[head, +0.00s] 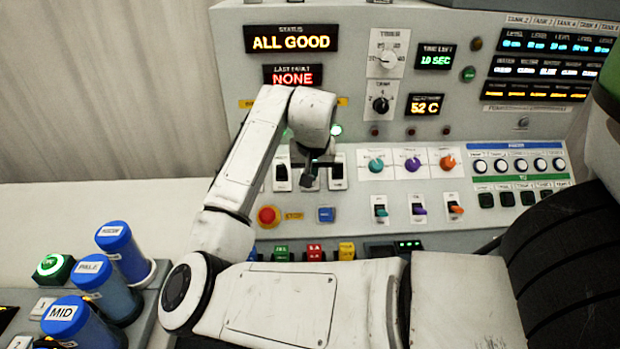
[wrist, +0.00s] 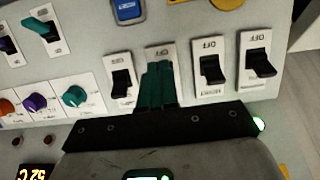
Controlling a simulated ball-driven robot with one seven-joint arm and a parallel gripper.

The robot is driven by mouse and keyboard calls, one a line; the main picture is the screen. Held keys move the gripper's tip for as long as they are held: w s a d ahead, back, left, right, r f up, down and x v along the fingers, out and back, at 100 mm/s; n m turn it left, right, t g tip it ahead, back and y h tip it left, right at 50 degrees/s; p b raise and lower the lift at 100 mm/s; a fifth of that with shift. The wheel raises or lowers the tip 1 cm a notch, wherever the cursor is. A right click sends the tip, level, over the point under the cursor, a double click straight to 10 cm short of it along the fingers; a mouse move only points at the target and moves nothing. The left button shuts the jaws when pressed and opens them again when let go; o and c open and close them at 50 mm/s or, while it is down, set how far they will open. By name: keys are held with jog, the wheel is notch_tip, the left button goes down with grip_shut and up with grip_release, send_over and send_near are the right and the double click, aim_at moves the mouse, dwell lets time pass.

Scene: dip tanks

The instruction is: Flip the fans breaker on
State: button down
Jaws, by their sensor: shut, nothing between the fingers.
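A row of breakers with black levers on white plates sits on the sloped console. In the head view I see a left one (head: 282,173) and a right one (head: 338,171), with my gripper (head: 308,181) over the one between them. In the upside-down wrist view, the shut teal fingers (wrist: 158,84) cover most of the second breaker plate (wrist: 160,51) from the left. Beside it are a breaker (wrist: 122,82) on the left and two others (wrist: 211,70) (wrist: 259,66) on the right. OFF markings show on the plates. I cannot read which is the fans breaker, or tell whether the fingers touch the lever.
A red emergency button (head: 268,215) and a blue button (head: 326,214) lie below the breakers. Coloured knobs (head: 375,164) and coloured toggles (head: 380,209) are to the right. Blue-capped cylinders (head: 123,250) stand at lower left. The status display (head: 291,39) reads ALL GOOD.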

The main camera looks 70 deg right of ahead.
jog(key=shift+f, duration=0.65)
jog(key=shift+f+b, duration=0.35)
jog(key=shift+b, duration=0.05)
jog(key=shift+f, duration=0.7)
jog(key=shift+w+d+r+p, duration=0.2)
jog(key=shift+w+d+p, duration=0.05)
jog(key=shift+d, duration=0.3)
jog(key=shift+w+d+r+p, duration=0.15)
jog(key=shift+w+d+p, duration=0.05)
jog(key=shift+d, duration=0.35)
dwell(0.3)
jog(key=shift+s+a+r+p, duration=0.25)
jog(key=shift+a+r+p, duration=0.15)
jog(key=shift+a, duration=0.2)
jog(key=shift+s+a+r+p, duration=0.25)
jog(key=shift+a+p, duration=0.15)
jog(key=shift+a, duration=0.25)
jog(key=shift+s+a+r+p, duration=0.25)
jog(key=shift+a+r+p, duration=0.15)
jog(key=shift+a, duration=0.2)
jog(key=w+p+v, duration=0.1)
jog(key=p+v, duration=0.5)
jog(key=v, duration=0.1)
jog(key=shift+s+d+r, duration=0.2)
jog(key=shift+s+d, duration=0.1)
